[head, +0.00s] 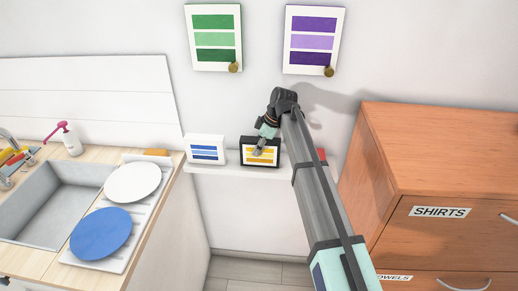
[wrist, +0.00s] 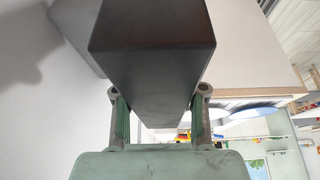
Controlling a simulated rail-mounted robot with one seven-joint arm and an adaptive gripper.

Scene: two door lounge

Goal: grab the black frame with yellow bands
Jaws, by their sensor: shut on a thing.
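The black frame with yellow bands (head: 268,161) stands upright at the narrow white wall shelf, right of a white frame with blue bands (head: 206,149). My gripper (head: 259,151) reaches to it from above and is shut on its upper part, covering some of its face. In the wrist view the dark frame (wrist: 150,50) fills the space between the two fingers of my gripper (wrist: 160,105). I cannot tell whether its base touches the shelf.
The white shelf (head: 225,172) runs along the wall; a red thing (head: 322,155) shows partly behind my arm. Green (head: 214,38) and purple (head: 312,42) banded pictures hang above. A wooden drawer cabinet (head: 440,150) stands right; a sink counter with plates (head: 133,183) stands left.

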